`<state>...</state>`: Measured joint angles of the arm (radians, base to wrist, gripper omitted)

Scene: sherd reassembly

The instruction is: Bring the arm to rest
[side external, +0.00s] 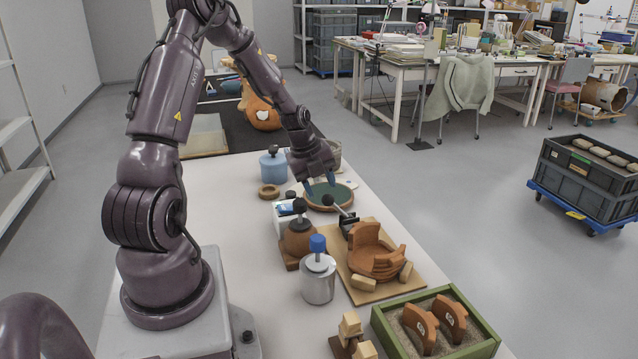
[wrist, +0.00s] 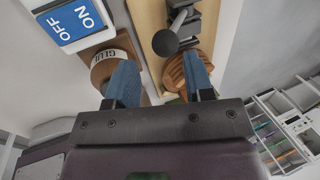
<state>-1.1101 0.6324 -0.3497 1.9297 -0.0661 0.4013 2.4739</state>
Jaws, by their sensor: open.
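The partly built terracotta vessel (side external: 372,254) stands on a wooden board (side external: 410,284), to the right of and nearer than my gripper. A clamp with a black ball knob (side external: 328,200) stands at the board's far edge; the knob (wrist: 165,43) shows beyond the fingers in the wrist view.
A green-rimmed sand tray (side external: 479,347) holds two sherds at the near end. A white ON/OFF box (wrist: 75,20) is close by. A blue lidded jar (side external: 274,166) stands farther back.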

